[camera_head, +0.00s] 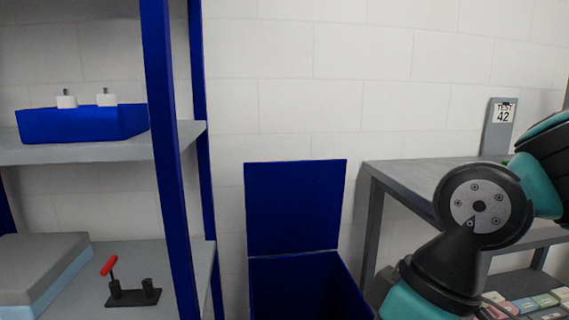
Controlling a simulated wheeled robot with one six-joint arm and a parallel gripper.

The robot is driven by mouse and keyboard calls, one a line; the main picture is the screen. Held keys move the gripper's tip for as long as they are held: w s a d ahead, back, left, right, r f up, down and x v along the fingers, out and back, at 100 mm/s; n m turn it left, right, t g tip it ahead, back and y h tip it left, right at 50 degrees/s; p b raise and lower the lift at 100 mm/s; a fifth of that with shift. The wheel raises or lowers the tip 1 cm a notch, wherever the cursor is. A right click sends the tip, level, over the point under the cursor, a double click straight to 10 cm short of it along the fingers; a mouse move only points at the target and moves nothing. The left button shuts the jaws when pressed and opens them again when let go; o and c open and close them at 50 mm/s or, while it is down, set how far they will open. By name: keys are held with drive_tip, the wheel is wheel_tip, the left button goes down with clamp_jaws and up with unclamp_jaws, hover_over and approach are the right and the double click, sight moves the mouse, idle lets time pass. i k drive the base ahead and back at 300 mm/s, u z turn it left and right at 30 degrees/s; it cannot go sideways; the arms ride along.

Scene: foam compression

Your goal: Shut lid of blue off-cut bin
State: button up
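The blue off-cut bin (352,291) stands low in the middle of the head view, between the blue shelf rack and the grey table. Its lid (295,207) is open and stands upright at the back edge, in front of the wall. The bin's lower part is cut off by the bottom of the picture. The inside that shows looks dark blue, and I cannot see its floor. My arm shows at the right, to the right of the bin. My gripper is not in view.
A shelf rack (166,165) stands at left, holding a blue box (82,125), a red-handled clamp (132,295) and a grey and light-blue slab (42,265). A grey table (410,179) with a "TEST 42" sign (499,125) is at right. Coloured blocks (545,300) lie below it.

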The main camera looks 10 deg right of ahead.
sight(293, 207)
drive_tip(key=i, duration=1.2)
drive_tip(key=z, duration=0.05)
